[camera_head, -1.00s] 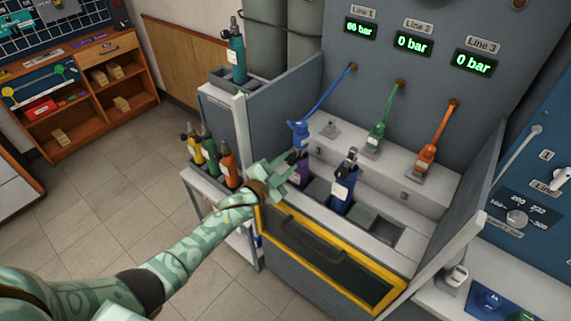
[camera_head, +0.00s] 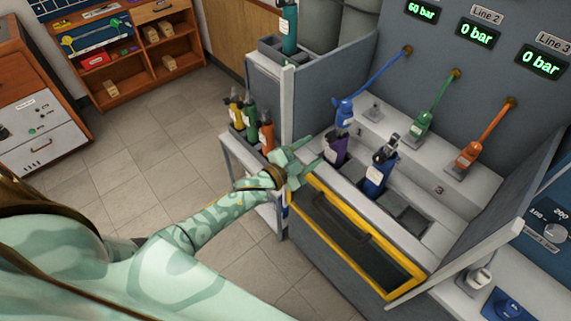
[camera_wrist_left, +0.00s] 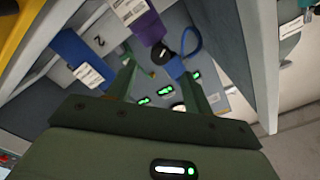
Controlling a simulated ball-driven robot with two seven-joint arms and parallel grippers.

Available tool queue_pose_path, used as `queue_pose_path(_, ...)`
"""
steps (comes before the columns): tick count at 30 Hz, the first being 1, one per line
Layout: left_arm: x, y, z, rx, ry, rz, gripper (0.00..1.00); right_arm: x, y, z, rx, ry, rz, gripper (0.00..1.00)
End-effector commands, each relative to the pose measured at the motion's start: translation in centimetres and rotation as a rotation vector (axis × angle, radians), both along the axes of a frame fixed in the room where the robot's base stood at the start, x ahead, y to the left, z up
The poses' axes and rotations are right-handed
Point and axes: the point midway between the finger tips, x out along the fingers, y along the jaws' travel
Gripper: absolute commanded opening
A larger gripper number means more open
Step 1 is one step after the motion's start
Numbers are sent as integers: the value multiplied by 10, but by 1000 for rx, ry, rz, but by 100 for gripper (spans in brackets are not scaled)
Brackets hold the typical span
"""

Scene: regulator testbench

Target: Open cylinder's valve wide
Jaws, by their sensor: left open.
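A purple cylinder (camera_head: 337,147) stands in a bench slot below the blue Line 1 hose fitting (camera_head: 344,112). A blue cylinder (camera_head: 378,175) with a black top stands to its right. My left gripper (camera_head: 306,157) is open and empty, just left of the purple cylinder. In the left wrist view, its spread fingers (camera_wrist_left: 160,88) point toward the panel, with the purple cylinder (camera_wrist_left: 144,20) above them and a dark round valve part (camera_wrist_left: 161,54) beyond. The pictures do not show how far any valve is turned. My right gripper is out of view.
The Line 1 display (camera_head: 421,10) reads 60 bar; Line 2 (camera_head: 474,31) and Line 3 (camera_head: 541,63) read 0 bar. Several cylinders (camera_head: 250,122) stand on a side cart. A grey side wall (camera_head: 312,112) rises behind my gripper.

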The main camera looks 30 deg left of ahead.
Motion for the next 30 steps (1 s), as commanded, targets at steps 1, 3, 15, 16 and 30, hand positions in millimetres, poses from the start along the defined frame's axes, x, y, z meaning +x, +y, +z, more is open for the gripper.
queue_pose_path(1, -15, 6, 1, 2, 3, 1, 51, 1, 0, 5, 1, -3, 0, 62)
queue_pose_path(3, -33, 13, 1, 1, 3, 1, 51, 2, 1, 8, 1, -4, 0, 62)
queue_pose_path(15, -94, 35, 0, 0, 2, 1, 51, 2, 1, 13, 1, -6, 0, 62)
queue_pose_path(16, -96, 36, 0, -1, 1, 1, 51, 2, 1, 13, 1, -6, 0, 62)
queue_pose_path(30, -97, 36, 0, -1, 1, 1, 51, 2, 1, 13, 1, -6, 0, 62)
